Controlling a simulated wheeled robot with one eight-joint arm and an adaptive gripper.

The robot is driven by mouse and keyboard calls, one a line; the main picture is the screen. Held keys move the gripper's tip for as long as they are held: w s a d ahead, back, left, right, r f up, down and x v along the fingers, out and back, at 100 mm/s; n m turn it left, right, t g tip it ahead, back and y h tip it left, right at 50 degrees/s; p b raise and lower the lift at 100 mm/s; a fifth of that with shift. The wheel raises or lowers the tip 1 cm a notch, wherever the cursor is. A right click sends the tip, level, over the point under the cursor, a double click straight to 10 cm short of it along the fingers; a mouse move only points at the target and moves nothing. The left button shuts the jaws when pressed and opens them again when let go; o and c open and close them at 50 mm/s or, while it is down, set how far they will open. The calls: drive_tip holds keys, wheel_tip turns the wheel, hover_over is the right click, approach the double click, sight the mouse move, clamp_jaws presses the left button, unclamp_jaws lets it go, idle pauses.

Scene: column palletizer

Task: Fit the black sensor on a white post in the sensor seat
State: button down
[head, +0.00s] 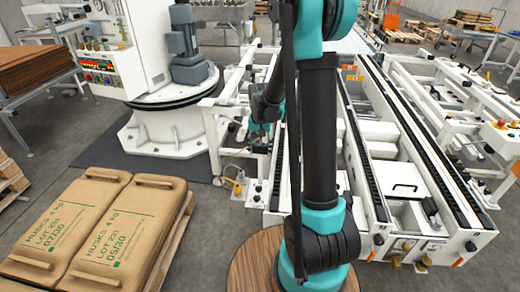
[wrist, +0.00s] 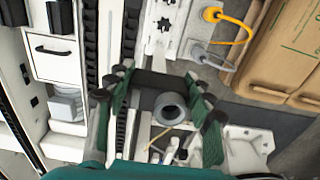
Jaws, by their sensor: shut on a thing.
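My gripper (wrist: 160,85) shows in the wrist view with its green fingers closed on a dark block with a round grey ring on its face, which looks like the black sensor (wrist: 150,83). The sensor spans between the fingertips. In the head view my gripper (head: 262,125) is small and partly hidden behind my arm, beside the white conveyor frame. A white plate (wrist: 160,35) with dark star-shaped knobs lies beyond the fingertips in the wrist view. I cannot tell whether it is the sensor seat.
A yellow cable (wrist: 238,24) and a grey cable (wrist: 208,60) curve beside the white plate. Brown sacks (head: 105,235) lie on a pallet at left. The conveyor (head: 385,150) stands at right, the column machine (head: 170,130) behind. Grey floor lies between sacks and conveyor.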

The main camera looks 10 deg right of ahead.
drive_tip(key=c, duration=0.5)
unclamp_jaws()
drive_tip(key=shift+c, duration=0.2)
drive_tip(key=shift+r, duration=0.1)
wheel_tip(320, 180, up, 12)
